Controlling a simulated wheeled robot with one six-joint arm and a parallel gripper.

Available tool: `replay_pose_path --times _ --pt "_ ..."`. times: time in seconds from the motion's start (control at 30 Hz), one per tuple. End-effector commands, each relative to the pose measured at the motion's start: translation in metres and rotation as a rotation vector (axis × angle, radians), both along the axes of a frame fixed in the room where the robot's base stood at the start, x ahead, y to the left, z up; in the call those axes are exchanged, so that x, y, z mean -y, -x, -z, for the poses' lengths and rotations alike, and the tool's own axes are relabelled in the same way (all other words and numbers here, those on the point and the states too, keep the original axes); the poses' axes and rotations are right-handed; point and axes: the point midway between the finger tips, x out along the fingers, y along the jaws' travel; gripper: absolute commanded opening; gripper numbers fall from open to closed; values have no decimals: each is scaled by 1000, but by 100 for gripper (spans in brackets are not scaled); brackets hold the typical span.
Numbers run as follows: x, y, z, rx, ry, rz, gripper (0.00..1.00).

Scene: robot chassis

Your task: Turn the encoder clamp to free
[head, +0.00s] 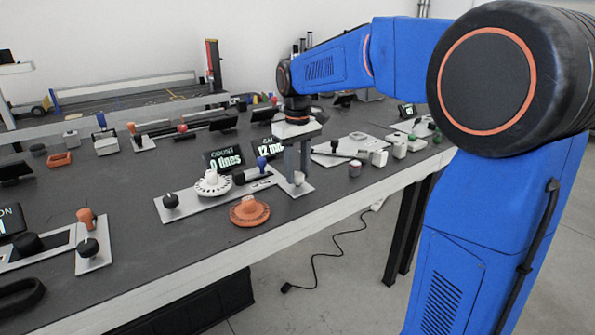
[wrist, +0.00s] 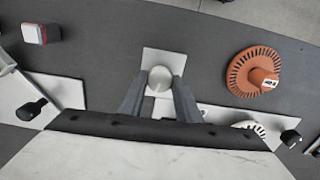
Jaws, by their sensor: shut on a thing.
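A pale round knob (wrist: 160,77), which appears to be the encoder clamp, stands on a small light square plate (wrist: 166,55). In the head view the knob (head: 299,178) is low between my fingers, on its plate (head: 303,190) near the table's front edge. My gripper (wrist: 160,84) points down with one finger on each side of the knob and is shut on it. It also shows in the head view (head: 298,172). Any mark showing the knob's turned position is too small to read.
Left of my gripper, a white slotted disc (head: 212,184) sits on a long plate with a black knob (head: 171,201). An orange slotted disc (head: 249,211) lies in front. A display (head: 224,159) reads COUNT 0 lines.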

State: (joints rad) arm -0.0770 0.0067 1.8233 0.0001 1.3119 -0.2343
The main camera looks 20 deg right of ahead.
Motion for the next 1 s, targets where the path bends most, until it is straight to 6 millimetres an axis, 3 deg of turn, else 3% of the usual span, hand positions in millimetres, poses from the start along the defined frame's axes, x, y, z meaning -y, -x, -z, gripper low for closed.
replay_pose_path --times 0.4,1.0 --pt "0 0 0 1 1 -210 8" --pt "0 0 0 1 1 -247 8"
